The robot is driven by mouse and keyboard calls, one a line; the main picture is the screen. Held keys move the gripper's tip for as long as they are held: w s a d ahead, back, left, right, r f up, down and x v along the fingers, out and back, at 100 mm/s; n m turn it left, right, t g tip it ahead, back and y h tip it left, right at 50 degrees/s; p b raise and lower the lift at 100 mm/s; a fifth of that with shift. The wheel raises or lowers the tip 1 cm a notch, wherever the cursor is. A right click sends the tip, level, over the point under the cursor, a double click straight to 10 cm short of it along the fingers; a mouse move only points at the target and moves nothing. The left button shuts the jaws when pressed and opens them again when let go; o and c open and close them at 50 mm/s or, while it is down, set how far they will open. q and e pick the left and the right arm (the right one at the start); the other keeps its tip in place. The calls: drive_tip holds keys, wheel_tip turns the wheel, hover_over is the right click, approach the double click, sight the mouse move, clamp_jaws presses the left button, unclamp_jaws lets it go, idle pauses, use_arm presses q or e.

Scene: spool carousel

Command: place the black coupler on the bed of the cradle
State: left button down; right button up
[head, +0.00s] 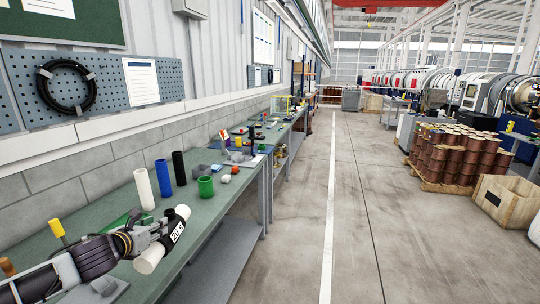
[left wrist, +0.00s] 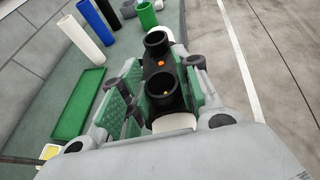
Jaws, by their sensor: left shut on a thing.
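My left gripper (head: 166,236) is shut on the black coupler (head: 177,230) and holds it over the near part of the green bench. The coupler has a white label reading like "20.3", and white round ends show at both sides of it. In the left wrist view the coupler (left wrist: 158,67) shows two open black sockets with orange spots, between the green-padded fingers of the gripper (left wrist: 162,85). My right gripper is not in view.
White (head: 144,188), blue (head: 163,178) and black (head: 179,168) tubes stand upright near the wall. A green cup (head: 205,186) and small red and white pieces lie beyond. A green tray (left wrist: 80,103) lies left of the gripper.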

use_arm(q)
drive_tip(key=s+d+f+b, duration=0.2)
drive_tip(key=s+d+f, duration=0.2)
drive_tip(key=f, duration=0.6)
drive_tip(key=s+d+f+b, duration=0.3)
drive_tip(key=s+d+f, duration=0.1)
drive_tip(key=f, duration=0.6)
drive_tip(key=s+d+f+b, duration=0.2)
drive_tip(key=s+d+f, duration=0.2)
drive_tip(key=f, duration=0.5)
drive_tip(key=shift+d+f+n+y+b, duration=0.3)
drive_tip(key=shift+d+f+y+b, duration=0.1)
drive_tip(key=shift+d, duration=0.2)
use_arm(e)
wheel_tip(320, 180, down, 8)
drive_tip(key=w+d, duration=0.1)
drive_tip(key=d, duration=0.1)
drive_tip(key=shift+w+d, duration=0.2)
use_arm(q)
drive_tip(key=shift+s+a, duration=0.1)
drive_tip(key=shift+s, duration=0.05)
